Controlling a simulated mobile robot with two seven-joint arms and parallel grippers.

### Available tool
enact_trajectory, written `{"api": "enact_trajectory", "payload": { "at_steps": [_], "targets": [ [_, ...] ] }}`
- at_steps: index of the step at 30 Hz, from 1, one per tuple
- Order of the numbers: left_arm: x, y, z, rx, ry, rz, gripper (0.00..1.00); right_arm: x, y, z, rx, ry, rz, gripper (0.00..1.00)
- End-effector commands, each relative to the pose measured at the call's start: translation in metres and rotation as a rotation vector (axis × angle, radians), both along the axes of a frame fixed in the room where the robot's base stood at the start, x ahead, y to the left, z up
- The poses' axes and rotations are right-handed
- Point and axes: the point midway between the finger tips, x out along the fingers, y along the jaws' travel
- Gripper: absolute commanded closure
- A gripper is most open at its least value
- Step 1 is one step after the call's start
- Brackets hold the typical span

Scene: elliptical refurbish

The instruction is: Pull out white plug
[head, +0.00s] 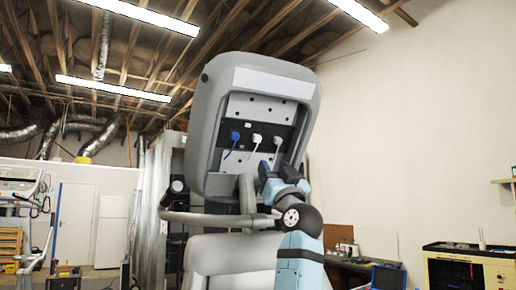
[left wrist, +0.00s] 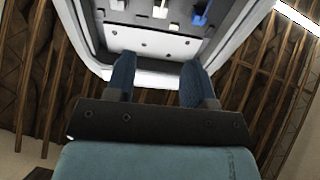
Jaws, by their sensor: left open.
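The console's recessed panel (head: 244,108) holds a blue plug (head: 235,136) on the left and two white plugs, a middle one (head: 256,140) and a right one (head: 277,142), each with a cord hanging down. The left wrist view shows the blue plug (left wrist: 200,14), a white plug (left wrist: 160,9) and another white plug (left wrist: 117,4) at its top edge. My left gripper (head: 277,172) is below the right white plug, partly hidden by its own arm. In the left wrist view the gripper's two blue fingers (left wrist: 158,70) are apart with nothing between them. My right gripper is not in view.
The tilted grey console housing (head: 205,120) has a raised rim around the panel. A curved grey handrail (head: 215,218) runs in front below it. A yellow tool cart (head: 470,265) and a workbench (head: 350,265) stand at the right.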

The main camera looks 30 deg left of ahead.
Motion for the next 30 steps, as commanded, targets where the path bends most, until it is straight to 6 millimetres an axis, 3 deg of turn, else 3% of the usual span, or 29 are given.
{"api": "enact_trajectory", "payload": {
  "at_steps": [18, 30],
  "targets": [
    [0.042, 0.067, 0.082, 0.001, 0.001, 0.000, 0.51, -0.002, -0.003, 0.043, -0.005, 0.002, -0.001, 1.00],
    [0.052, 0.081, 0.095, 0.001, 0.002, -0.001, 0.51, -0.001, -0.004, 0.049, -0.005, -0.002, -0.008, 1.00]
  ]
}}
